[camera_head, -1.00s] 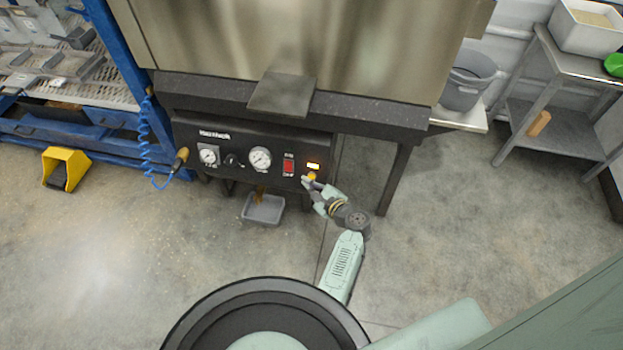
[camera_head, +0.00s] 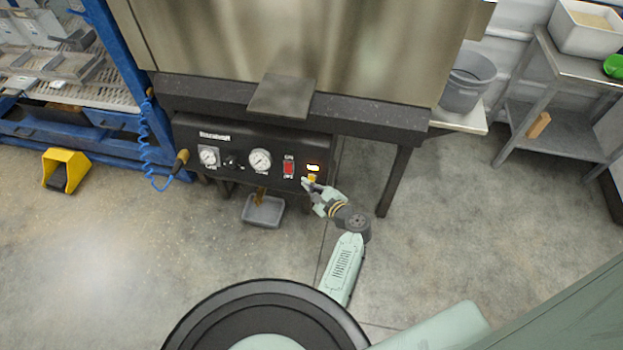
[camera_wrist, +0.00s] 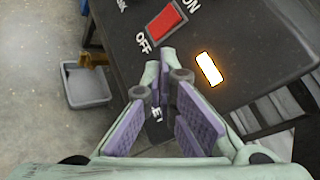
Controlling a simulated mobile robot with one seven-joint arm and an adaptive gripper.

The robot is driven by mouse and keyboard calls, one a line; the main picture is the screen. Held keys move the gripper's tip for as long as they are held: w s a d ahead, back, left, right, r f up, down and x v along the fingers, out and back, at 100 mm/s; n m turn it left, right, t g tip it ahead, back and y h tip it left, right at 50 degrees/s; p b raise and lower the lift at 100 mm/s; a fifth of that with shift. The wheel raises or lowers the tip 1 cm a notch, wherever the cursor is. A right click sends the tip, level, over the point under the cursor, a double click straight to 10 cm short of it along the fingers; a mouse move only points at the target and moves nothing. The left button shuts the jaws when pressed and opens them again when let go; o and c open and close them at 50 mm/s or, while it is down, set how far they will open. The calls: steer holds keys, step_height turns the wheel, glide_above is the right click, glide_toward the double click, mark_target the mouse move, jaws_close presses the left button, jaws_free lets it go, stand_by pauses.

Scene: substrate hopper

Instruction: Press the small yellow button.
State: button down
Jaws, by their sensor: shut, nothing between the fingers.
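The small yellow button (camera_head: 311,177) is at the right end of the black control panel (camera_head: 225,164), just under a lit rectangular lamp (camera_head: 313,168). My gripper (camera_head: 307,182) is shut and empty, with its tip right at the button. I cannot tell whether it touches or presses it. In the wrist view the closed fingers (camera_wrist: 168,72) point at the panel, and the button is hidden behind them. The lamp (camera_wrist: 210,69) glows white with an orange edge there.
A red ON/OFF switch (camera_head: 288,168) sits left of the lamp, close to my fingers in the wrist view. Two gauges are farther left, one a pressure dial (camera_head: 259,160). A grey tray (camera_head: 263,210) is below the panel. Right of the table leg (camera_head: 394,180), floor is clear.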

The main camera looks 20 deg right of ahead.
steer(key=shift+w+d, duration=0.1)
steer(key=shift+w, duration=0.05)
steer(key=shift+w+d+f, duration=0.15)
steer(key=shift+w, duration=0.05)
stand_by(0.3)
steer(key=shift+w+d+f+b, duration=0.1)
steer(key=shift+w+d+b, duration=0.1)
steer(key=shift+w+b, duration=0.2)
stand_by(0.6)
steer(key=shift+s, duration=0.1)
steer(key=shift+s+a+r+p, duration=0.25)
steer(key=shift+s+a+p, duration=0.2)
steer(key=shift+s+p, duration=0.2)
steer(key=shift+s+a+r+p, duration=0.25)
steer(key=shift+s+a+p, duration=0.2)
steer(key=shift+s+p, duration=0.2)
steer(key=shift+s+a+r+p, duration=0.3)
steer(key=shift+s+a+p, duration=0.2)
steer(key=shift+s, duration=0.15)
steer(key=shift+s+a+r+p, duration=0.25)
steer(key=shift+s+a+p, duration=0.15)
steer(key=shift+s+p, duration=0.25)
